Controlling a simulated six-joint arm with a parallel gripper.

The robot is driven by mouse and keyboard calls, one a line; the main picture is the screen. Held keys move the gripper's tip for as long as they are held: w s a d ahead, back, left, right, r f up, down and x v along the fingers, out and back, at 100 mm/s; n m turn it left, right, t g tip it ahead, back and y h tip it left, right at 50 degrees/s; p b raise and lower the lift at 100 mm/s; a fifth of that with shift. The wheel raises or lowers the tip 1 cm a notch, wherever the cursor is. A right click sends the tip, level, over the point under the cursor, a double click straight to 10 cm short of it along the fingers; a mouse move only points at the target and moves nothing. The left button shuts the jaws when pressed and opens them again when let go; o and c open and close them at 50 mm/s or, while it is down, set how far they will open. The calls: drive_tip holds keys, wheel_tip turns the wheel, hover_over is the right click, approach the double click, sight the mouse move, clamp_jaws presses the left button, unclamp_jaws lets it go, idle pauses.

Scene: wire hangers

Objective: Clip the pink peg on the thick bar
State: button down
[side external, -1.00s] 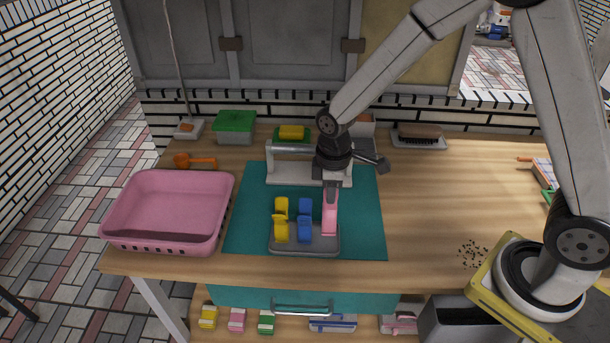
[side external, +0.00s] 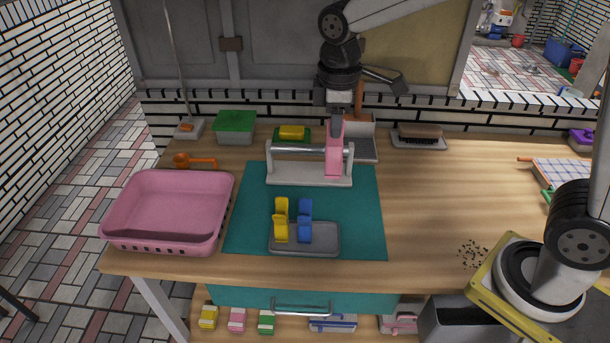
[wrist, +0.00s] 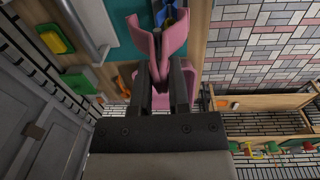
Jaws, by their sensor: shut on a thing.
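The pink peg (side external: 333,160) hangs upright below my gripper (side external: 337,120), which is shut on it. In the wrist view the peg (wrist: 160,38) spreads out beyond the fingertips of my gripper (wrist: 165,85). In the side view the peg overlaps the right end of the rack's metal bar (side external: 298,148), beside the right post. I cannot tell whether it touches the bar. The bar spans a pale rack (side external: 305,174) on the teal mat. In the wrist view the bar (wrist: 82,28) lies left of the peg, apart from it.
A grey tray (side external: 323,240) holds a yellow peg (side external: 281,220) and a blue peg (side external: 305,220) at the mat's front. A pink basket (side external: 120,230) stands left.

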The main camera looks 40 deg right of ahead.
drive_tip(key=shift+w+r, duration=0.4)
drive_tip(key=shift+r, duration=0.2)
drive_tip(key=shift+w+d+r, duration=0.1)
drive_tip(key=shift+w, duration=0.65)
drive_tip(key=shift+w+d+t+h, duration=0.4)
drive_tip(key=shift+w+d, duration=0.65)
drive_tip(key=shift+w, duration=3.55)
drive_tip(key=shift+w+d+t+h, duration=0.4)
drive_tip(key=shift+w+d, duration=0.65)
drive_tip(key=shift+w, duration=3.55)
wheel_tip(320, 180, down, 5)
drive_tip(key=shift+f, duration=0.15)
drive_tip(key=shift+f, duration=0.35)
drive_tip(key=x, duration=1.1)
drive_tip(key=shift+w+d+f, duration=0.25)
drive_tip(key=shift+w+d, duration=0.05)
drive_tip(key=shift+f, duration=0.15)
